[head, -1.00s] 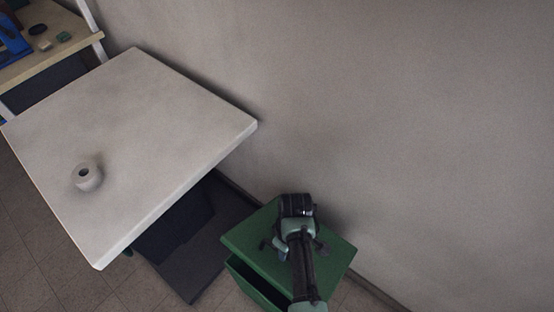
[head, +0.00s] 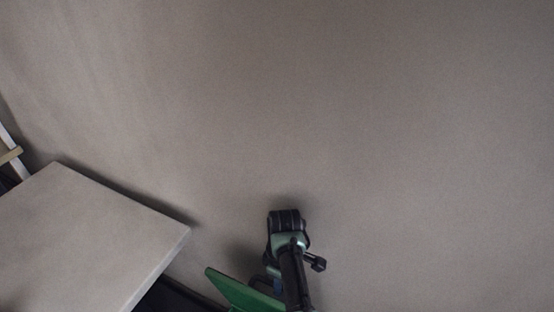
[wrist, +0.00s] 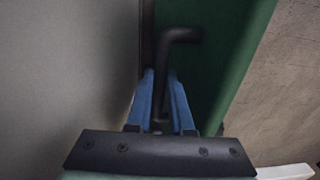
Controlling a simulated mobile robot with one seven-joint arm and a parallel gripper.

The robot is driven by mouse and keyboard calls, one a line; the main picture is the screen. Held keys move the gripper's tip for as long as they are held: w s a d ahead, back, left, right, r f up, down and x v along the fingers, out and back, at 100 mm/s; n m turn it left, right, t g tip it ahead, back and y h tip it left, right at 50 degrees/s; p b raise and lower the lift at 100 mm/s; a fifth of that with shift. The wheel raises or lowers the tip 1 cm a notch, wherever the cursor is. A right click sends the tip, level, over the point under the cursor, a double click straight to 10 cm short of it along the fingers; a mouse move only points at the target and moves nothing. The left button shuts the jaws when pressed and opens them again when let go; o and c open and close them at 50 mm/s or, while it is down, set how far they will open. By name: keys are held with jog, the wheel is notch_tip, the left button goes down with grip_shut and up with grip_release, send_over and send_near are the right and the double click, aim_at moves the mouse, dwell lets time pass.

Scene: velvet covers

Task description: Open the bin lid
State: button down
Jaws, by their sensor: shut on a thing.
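The green bin lid (head: 240,290) shows at the bottom edge of the head view, left of my arm, and looks tilted up. In the wrist view the lid (wrist: 225,50) fills the upper right, with its black bent handle (wrist: 182,35) standing out from it. My gripper (wrist: 160,78) has its blue fingers on both sides of the handle's lower part and is shut on it. In the head view my arm hides most of the gripper and the handle. The body of the bin is out of view.
A pale table (head: 95,235) stands at the lower left, close to the lid. A bit of a wooden shelf (head: 10,156) shows at the far left.

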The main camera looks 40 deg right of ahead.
jog(key=shift+s+d+f, duration=0.1)
jog(key=shift+d+f, duration=0.35)
jog(key=shift+d, duration=0.05)
jog(key=c, duration=1.1)
grip_release()
jog(key=shift+o, duration=1.4)
jog(key=shift+w+r, duration=0.1)
jog(key=shift+w, duration=0.1)
jog(key=shift+r, duration=0.15)
notch_tip(320, 180, up, 13)
jog(key=d, duration=0.1)
jog(key=shift+w+p, duration=0.15)
jog(key=shift+p, duration=0.3)
